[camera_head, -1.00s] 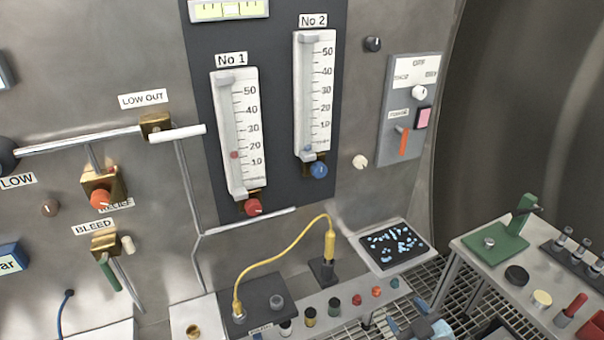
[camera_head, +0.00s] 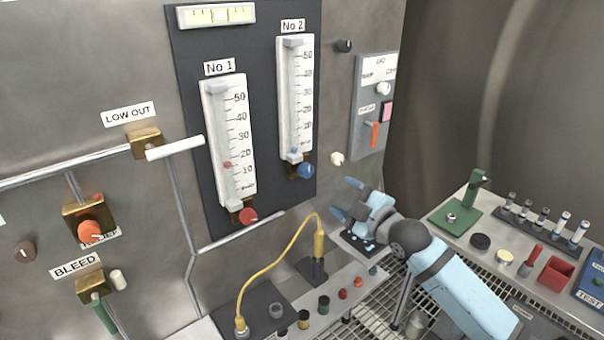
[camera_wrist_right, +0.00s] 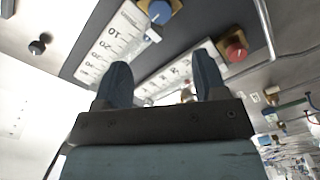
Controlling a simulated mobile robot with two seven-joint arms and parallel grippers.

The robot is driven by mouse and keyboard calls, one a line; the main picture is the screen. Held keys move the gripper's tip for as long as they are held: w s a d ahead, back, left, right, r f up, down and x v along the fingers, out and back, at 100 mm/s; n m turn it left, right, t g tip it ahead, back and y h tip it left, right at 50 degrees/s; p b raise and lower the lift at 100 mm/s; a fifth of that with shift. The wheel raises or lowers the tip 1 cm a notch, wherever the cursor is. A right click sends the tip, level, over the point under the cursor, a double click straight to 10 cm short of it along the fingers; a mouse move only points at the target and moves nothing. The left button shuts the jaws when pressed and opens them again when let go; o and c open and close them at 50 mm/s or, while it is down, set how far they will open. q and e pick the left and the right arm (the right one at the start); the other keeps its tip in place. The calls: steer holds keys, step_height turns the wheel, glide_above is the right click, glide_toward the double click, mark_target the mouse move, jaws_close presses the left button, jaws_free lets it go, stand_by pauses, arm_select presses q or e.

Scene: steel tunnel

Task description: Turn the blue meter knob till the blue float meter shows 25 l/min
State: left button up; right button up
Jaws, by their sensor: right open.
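The blue meter knob (camera_head: 306,170) sits on a brass block at the foot of the No 2 float meter (camera_head: 296,95). The blue float (camera_head: 296,152) is near the bottom of that tube, below the 10 mark. My right gripper (camera_head: 347,198) is open and empty, right of and below the blue knob, apart from it. In the right wrist view the open fingers (camera_wrist_right: 162,82) show, with the blue knob (camera_wrist_right: 159,12) beyond them near the top edge. My left gripper is not in view.
The No 1 meter (camera_head: 229,145) with its red knob (camera_head: 248,216) stands left of No 2. A yellow cable (camera_head: 275,262) arches below the meters.

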mark_target(308, 172)
steer(key=p+x, duration=0.2)
steer(key=x, duration=1)
steer(key=shift+w, duration=0.1)
steer(key=shift+w+a, duration=0.35)
steer(key=shift+w, duration=0.1)
steer(key=c, duration=0.9)
